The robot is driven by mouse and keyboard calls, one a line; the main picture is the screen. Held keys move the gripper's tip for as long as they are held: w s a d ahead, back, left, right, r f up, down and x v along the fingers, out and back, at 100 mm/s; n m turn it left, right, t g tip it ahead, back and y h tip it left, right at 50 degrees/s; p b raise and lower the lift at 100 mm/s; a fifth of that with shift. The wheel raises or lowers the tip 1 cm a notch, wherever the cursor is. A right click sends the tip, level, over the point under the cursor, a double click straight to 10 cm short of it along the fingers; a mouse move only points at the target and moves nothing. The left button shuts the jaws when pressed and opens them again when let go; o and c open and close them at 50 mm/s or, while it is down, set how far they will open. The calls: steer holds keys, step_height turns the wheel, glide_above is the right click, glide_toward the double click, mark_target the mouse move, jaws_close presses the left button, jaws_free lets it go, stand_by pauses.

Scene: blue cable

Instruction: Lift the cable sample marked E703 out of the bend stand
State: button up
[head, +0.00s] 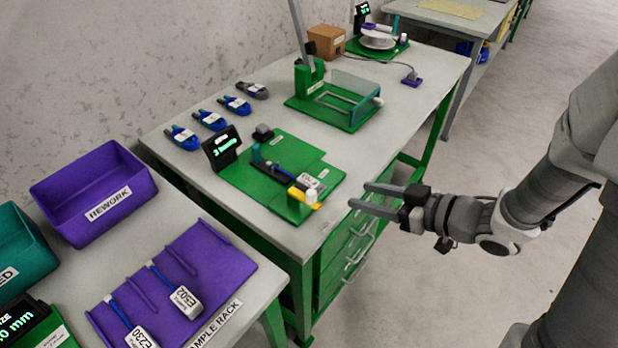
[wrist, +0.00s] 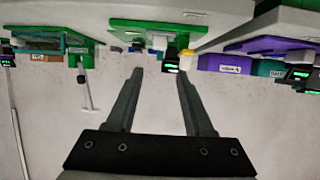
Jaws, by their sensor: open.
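The bend stand seems to be the green-based fixture (head: 262,183) with a small lit display, near the front of the green bench. A dark piece with a white-labelled block (head: 312,184) lies across it, beside a yellow part (head: 301,197). That label is too small to read, so I cannot confirm E703. My gripper (head: 358,197) is open and empty, off the bench's right edge, to the right of the fixture and apart from it. In the wrist view the two fingers (wrist: 160,72) are spread with nothing between them. The benches appear upside down along the top there.
Samples E502 (head: 185,299) and E236 (head: 143,338) lie on the purple sample rack (head: 216,242). A purple REWORK bin (head: 95,184) stands behind it. Several blue cable coils (head: 209,120) line the bench's back. A green frame fixture (head: 330,112) stands farther along. Bare benchtop surrounds them.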

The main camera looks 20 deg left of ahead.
mark_target(312, 182)
steer(key=b+x, duration=0.4)
steer(key=x, duration=1.1)
steer(key=shift+w+a+f, duration=0.1)
steer(key=shift+a+f, duration=0.2)
steer(key=shift+a, duration=0.05)
jaws_close()
